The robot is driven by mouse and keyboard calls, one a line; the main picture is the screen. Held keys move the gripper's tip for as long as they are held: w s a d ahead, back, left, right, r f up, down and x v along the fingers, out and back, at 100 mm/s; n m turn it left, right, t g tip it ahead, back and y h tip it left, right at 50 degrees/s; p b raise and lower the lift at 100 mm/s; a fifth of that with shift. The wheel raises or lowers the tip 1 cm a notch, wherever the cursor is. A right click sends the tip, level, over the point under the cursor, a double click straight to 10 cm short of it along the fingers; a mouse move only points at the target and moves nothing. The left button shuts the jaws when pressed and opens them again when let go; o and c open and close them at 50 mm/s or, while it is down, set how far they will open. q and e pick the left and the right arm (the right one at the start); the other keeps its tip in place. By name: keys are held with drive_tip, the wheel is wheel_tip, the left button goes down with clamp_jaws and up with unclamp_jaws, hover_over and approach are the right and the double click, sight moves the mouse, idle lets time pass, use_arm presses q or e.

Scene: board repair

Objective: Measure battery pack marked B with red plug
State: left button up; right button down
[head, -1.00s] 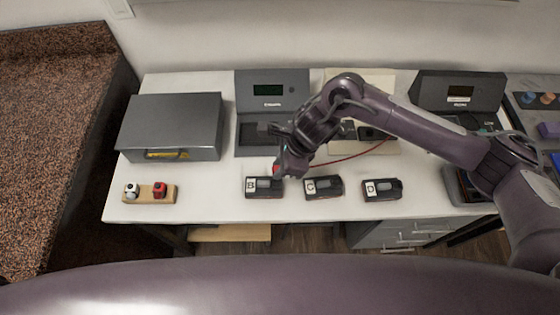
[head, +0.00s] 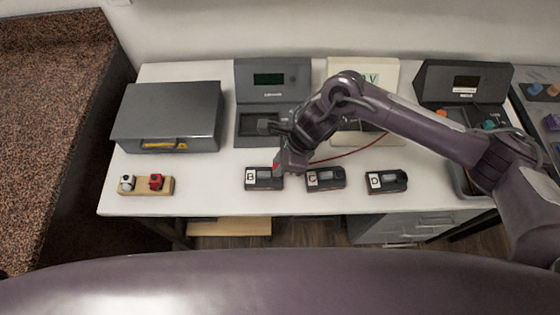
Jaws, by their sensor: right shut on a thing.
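The battery pack marked B (head: 263,179) lies on the white table near its front edge, a dark block with a white B label at its left. My right gripper (head: 277,165) is over the back right part of pack B, shut on the red plug (head: 276,169). The plug is small and mostly covered by the fingers. Whether it touches the pack I cannot tell. A red cable (head: 350,153) runs from the gripper area back right to a meter (head: 367,75), partly hidden by my right arm. My left gripper is not in view.
Packs C (head: 325,179) and D (head: 386,182) lie to the right of B. A wooden block (head: 146,191) with a white and a red piece sits at left. A grey case (head: 168,112) and two grey devices (head: 272,75) (head: 465,84) stand behind.

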drive_tip(key=shift+b, duration=0.8)
idle(0.9)
drive_tip(key=shift+f+b, duration=0.5)
drive_tip(key=shift+b, duration=0.75)
idle(1.2)
drive_tip(key=shift+f+b, duration=0.5)
drive_tip(key=shift+b, duration=0.1)
idle(0.5)
drive_tip(key=c, duration=0.9)
unclamp_jaws()
drive_tip(key=shift+r, duration=0.25)
drive_tip(key=shift+r+p, duration=0.5)
drive_tip(key=shift+r, duration=0.75)
